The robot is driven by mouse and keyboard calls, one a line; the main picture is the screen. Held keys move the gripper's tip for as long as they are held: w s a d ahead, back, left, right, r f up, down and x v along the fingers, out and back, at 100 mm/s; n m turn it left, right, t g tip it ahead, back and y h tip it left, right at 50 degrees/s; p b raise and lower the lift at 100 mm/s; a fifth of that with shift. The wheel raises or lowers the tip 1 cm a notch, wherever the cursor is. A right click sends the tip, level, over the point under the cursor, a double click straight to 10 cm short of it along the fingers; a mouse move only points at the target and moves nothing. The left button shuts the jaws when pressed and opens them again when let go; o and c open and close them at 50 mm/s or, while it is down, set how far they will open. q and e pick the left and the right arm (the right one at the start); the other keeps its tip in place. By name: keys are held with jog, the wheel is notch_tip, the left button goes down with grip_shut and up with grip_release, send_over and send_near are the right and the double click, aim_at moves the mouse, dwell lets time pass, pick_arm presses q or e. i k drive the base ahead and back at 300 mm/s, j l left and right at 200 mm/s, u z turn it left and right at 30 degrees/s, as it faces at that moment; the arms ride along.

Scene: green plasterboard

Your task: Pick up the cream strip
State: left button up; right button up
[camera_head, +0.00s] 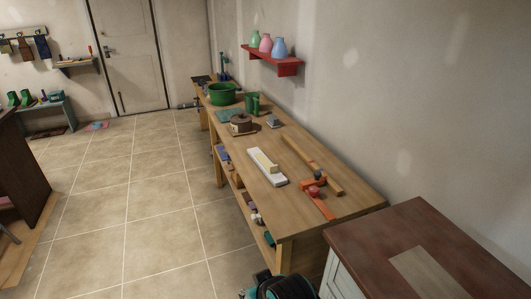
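A pale cream strip (264,161) lies on or against a whitish-grey block (268,174) on the long wooden workbench (232,166), near the bench's middle. At this distance I cannot tell exactly how the strip rests on the block. Neither of my grippers can be made out in the head view.
An orange-and-wood clamp (315,195) lies right of the block. A brown round pot (241,123), a green basin (222,93) and a green mug (253,103) stand farther back. A red-brown cabinet top (405,250) is at front right. Tiled floor (165,215) left of the bench is clear.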

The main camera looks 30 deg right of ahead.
aim_at(271, 168)
jog(key=i, duration=1.05)
jog(key=i+z, duration=0.45)
jog(key=i+j+z, duration=0.2)
jog(key=z, duration=0.3)
jog(key=i+j+z, duration=0.45)
jog(key=k+l, duration=0.05)
jog(key=l, duration=0.05)
